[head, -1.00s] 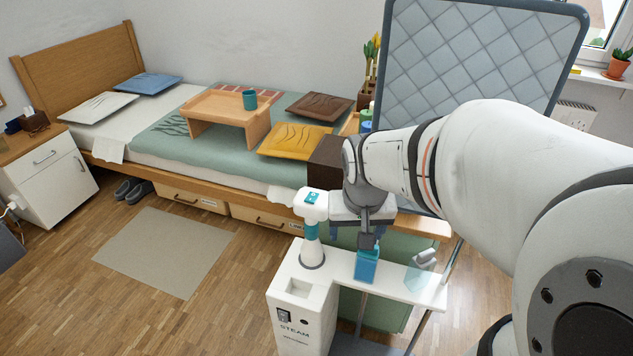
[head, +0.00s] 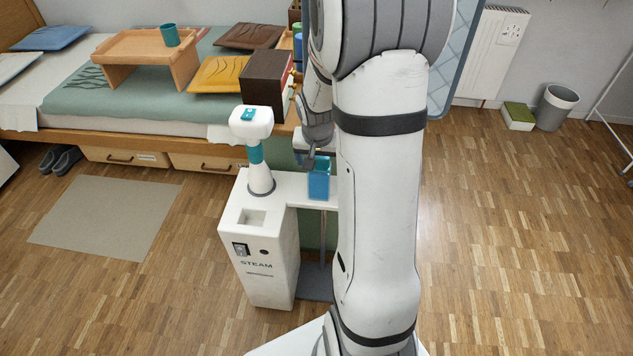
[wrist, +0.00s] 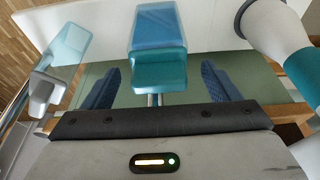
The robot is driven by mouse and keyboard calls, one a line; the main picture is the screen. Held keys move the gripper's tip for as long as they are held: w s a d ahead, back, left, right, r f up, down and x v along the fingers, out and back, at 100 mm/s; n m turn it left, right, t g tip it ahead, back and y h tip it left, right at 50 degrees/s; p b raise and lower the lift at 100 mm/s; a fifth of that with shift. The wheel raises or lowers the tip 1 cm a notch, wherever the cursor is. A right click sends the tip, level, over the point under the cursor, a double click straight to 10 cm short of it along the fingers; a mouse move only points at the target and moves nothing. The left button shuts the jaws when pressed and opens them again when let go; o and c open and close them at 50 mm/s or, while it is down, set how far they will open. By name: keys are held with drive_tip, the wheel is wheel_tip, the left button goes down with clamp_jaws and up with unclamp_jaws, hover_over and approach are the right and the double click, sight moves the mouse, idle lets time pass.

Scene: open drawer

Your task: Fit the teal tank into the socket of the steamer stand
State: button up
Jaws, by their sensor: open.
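The teal tank (head: 319,182), a translucent blue-teal block, stands upright on the white shelf of the steamer stand (head: 270,270). The stand's white body has a rectangular recessed socket (head: 253,217) in its top, which looks empty. In the wrist view the tank (wrist: 158,45) lies ahead of my gripper (wrist: 161,75), between the lines of its two blue fingers, with gaps on both sides. My gripper is open and holds nothing. In the head view my gripper (head: 311,155) is beside the tank's top, partly hidden by my arm.
A clear vessel with a grey handle (wrist: 62,65) is left of the tank in the wrist view. A dark brown box (head: 268,80) sits on the bed edge behind.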

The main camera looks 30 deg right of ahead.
drive_tip(key=shift+x, duration=0.75)
drive_tip(key=shift+c, duration=0.3)
drive_tip(key=c, duration=1.5)
drive_tip(key=shift+o, duration=0.2)
drive_tip(key=shift+r, duration=0.15)
